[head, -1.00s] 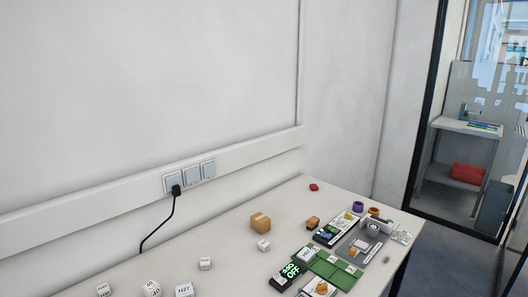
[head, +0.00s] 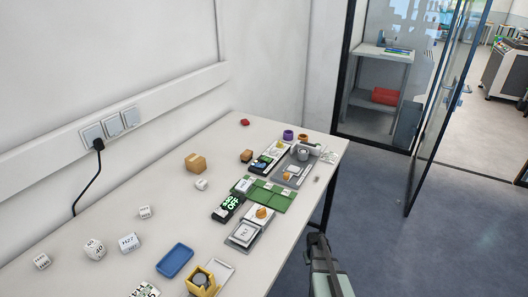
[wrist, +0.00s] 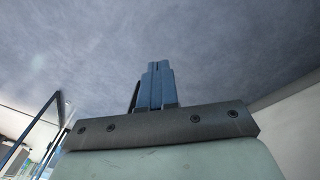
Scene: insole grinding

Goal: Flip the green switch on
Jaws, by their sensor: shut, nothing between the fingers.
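A black device with a bright green face marked OFF (head: 230,205) lies near the right edge of the white table. In the head view, part of my arm (head: 325,270) stands off the table's right side, well apart from the devices.
A blue tray (head: 174,260) and a yellow holder (head: 202,283) lie in front. Several white blocks lie left. The glass door (head: 440,105) stands open.

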